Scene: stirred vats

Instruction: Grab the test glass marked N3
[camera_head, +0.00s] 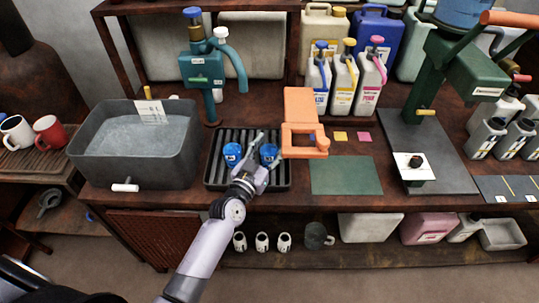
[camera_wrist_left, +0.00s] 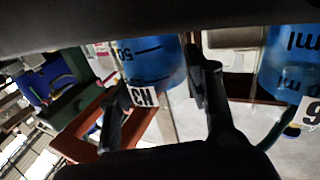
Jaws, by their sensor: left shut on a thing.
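The test glass marked N3 (camera_wrist_left: 150,62) holds blue liquid and shows upside down in the left wrist view, its label (camera_wrist_left: 142,97) between my fingers. In the head view it appears to be the right one of two blue glasses (camera_head: 269,152). My left gripper (camera_head: 262,156) is over the black ribbed tray (camera_head: 215,178) and shut on this glass; its fingers also show in the left wrist view (camera_wrist_left: 162,85). A second blue glass (camera_head: 232,152) stands to the left on the tray, and in the left wrist view (camera_wrist_left: 290,65) its label is partly cut off. My right gripper is out of view.
A grey vat of liquid (camera_head: 140,140) stands left of the tray. A teal tap-like device (camera_head: 205,65) is behind it and an orange stand (camera_head: 300,105) to its right. A green mat (camera_head: 345,175) lies bare farther right. Bottles with pumps (camera_head: 343,85) stand at the back.

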